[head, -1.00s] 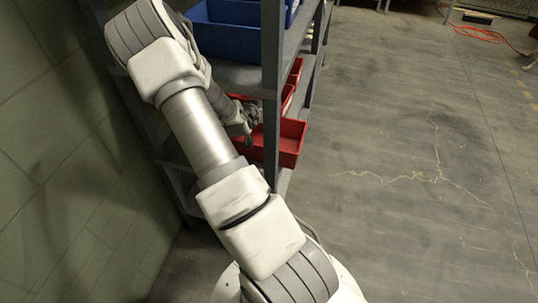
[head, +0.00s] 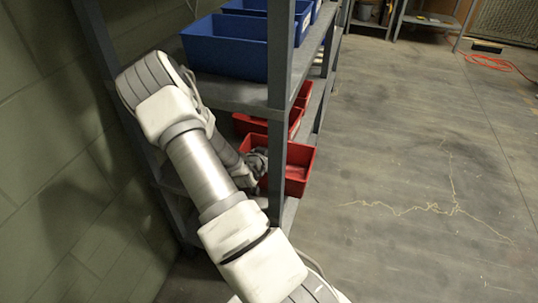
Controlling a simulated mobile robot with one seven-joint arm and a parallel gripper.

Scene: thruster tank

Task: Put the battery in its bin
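My gripper (head: 257,162) is small in the head view, at the left part of the front red bin (head: 301,165) on a lower shelf. A shelf post partly covers this area, and I cannot tell whether the fingers are inside the bin or above it. The fingers are too small and dark to show whether they are open or shut. I cannot make out a battery in this view, and I cannot tell which bin is the battery's.
A grey shelf unit with an upright post (head: 278,120) stands close around my arm. Blue bins (head: 226,47) stand on the shelf above, and more red bins (head: 295,122) behind. A green block wall (head: 60,150) is at left. The floor at right is open.

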